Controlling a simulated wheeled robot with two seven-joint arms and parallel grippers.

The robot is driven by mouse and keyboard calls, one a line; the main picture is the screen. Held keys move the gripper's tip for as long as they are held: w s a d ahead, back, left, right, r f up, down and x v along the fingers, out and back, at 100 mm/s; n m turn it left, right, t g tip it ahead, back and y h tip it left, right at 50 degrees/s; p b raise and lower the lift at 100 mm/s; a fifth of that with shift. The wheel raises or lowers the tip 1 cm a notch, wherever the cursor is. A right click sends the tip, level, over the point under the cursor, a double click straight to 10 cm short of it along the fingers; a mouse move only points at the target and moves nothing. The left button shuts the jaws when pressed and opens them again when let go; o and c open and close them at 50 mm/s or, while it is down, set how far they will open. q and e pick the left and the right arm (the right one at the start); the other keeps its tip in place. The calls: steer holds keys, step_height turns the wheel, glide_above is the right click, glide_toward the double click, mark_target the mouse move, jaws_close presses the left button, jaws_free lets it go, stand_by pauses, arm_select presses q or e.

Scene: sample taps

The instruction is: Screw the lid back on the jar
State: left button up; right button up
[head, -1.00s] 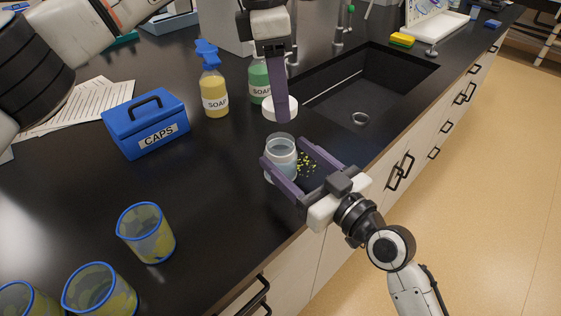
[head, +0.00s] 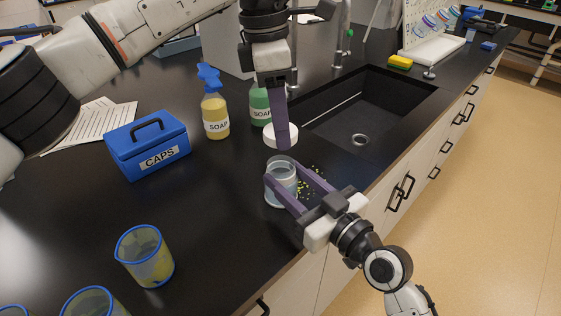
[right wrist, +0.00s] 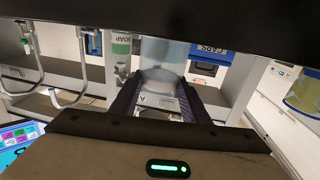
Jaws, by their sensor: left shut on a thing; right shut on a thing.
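A clear open-topped jar (head: 281,173) with pale contents stands upright on the black counter near the sink. My right gripper (head: 288,182) is shut on the jar, one finger on each side; the right wrist view also shows the jar (right wrist: 163,70) between the fingers. My left gripper (head: 281,138) points down above the jar and is shut on the white lid (head: 280,134). The lid is roughly level and apart from the jar, a little above its mouth. The left fingers partly hide the lid.
A blue CAPS box (head: 146,147), a yellow soap bottle (head: 214,112) and a green one (head: 261,103) stand behind. The sink (head: 365,110) is at right. Blue-rimmed beakers (head: 144,256) stand front left. Small yellow-green bits (head: 305,188) lie beside the jar.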

arm_select(q)
glide_above(281, 164)
steer(key=shift+f, duration=2.1)
steer(key=shift+f, duration=0.9)
steer(key=shift+f, duration=0.55)
steer(key=shift+a+f, duration=0.1)
steer(key=shift+f, duration=0.3)
steer(key=shift+r, duration=0.1)
steer(key=shift+r, duration=0.45)
steer(key=shift+r, duration=0.25)
steer(key=shift+f, duration=0.9)
